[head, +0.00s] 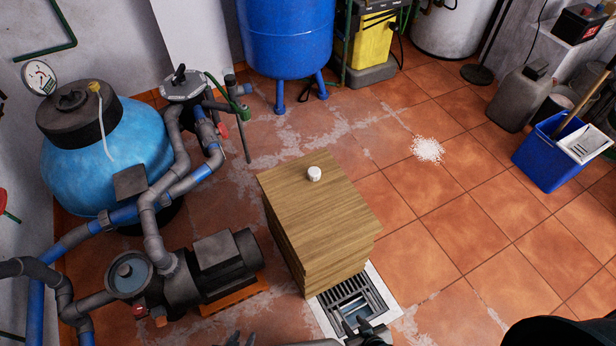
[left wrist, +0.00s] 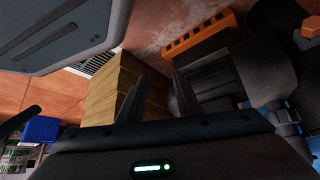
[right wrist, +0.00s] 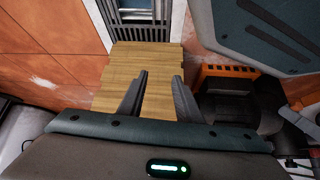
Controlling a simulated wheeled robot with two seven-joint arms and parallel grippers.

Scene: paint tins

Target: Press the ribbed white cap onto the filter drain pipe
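The white cap (head: 314,173) sits on top of a wooden block-like stand (head: 325,215), near the middle of the head view; its ribs are too small to make out. The blue filter tank (head: 105,160) stands at the left with grey and blue pipes. I cannot tell for sure which pipe end is its drain pipe. My left gripper (head: 242,340) is at the bottom edge, partly cut off, open and empty in the left wrist view (left wrist: 158,95). My right gripper (head: 366,331) is near the floor drain, open and empty in the right wrist view (right wrist: 157,95). Both are apart from the cap.
A pump (head: 215,268) on an orange base stands left of the stand. A floor drain grate (head: 345,299) lies in front of it. A blue pressure vessel (head: 287,40) is behind. A blue bucket (head: 548,155) stands right. White granules (head: 427,149) lie on open tiled floor.

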